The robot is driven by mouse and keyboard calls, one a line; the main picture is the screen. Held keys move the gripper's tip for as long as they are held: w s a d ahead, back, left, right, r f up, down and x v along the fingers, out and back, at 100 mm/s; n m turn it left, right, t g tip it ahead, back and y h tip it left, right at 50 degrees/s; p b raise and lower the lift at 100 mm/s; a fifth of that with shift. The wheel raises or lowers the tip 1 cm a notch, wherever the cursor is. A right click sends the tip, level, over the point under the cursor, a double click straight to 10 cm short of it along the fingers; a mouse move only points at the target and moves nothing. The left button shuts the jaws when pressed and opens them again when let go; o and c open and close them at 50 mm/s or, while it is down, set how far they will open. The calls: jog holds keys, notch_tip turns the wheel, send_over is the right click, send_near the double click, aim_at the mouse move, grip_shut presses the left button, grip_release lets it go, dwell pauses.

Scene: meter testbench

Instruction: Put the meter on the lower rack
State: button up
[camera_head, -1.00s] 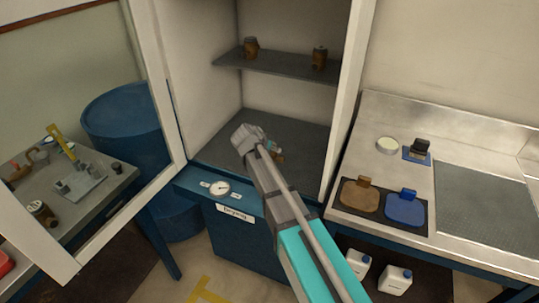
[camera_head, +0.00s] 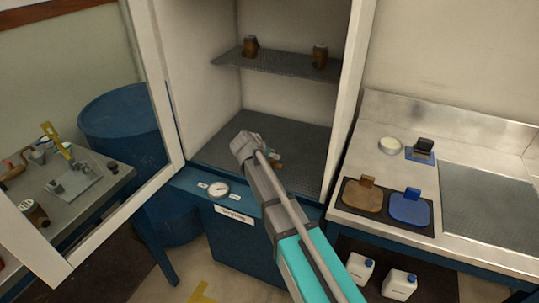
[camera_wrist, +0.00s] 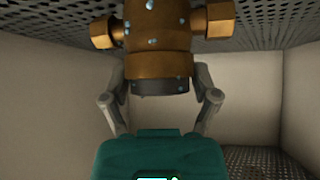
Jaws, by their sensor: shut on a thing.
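A brass meter (camera_wrist: 158,38) with hex fittings on both sides and water drops on it fills the top middle of the wrist view. My gripper (camera_wrist: 160,95) is shut on it, one finger on each side of its dark end. In the head view my gripper (camera_head: 270,152) reaches into the open cabinet over the lower rack (camera_head: 297,132), a dark perforated shelf. My arm hides most of the meter there; a small brown part (camera_head: 277,164) shows beside it. I cannot tell whether the meter touches the rack.
The upper rack (camera_head: 275,66) holds two brown meters (camera_head: 251,47) (camera_head: 320,56). The cabinet's glass door stands open at left, its white frame (camera_head: 153,70) near a blue drum (camera_head: 122,112). A steel counter (camera_head: 385,165) stands at right. The lower rack's visible surface is otherwise clear.

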jog(key=shift+f, duration=0.15)
jog(key=o, duration=1.2)
jog(key=shift+c, duration=0.2)
jog(key=shift+r, duration=0.25)
jog(key=shift+p+v, duration=0.85)
jog(key=shift+v, duration=0.15)
jog(key=p+v, duration=0.6)
jog(key=v, duration=0.4)
jog(key=shift+p, duration=0.3)
jog(key=shift+f, duration=0.1)
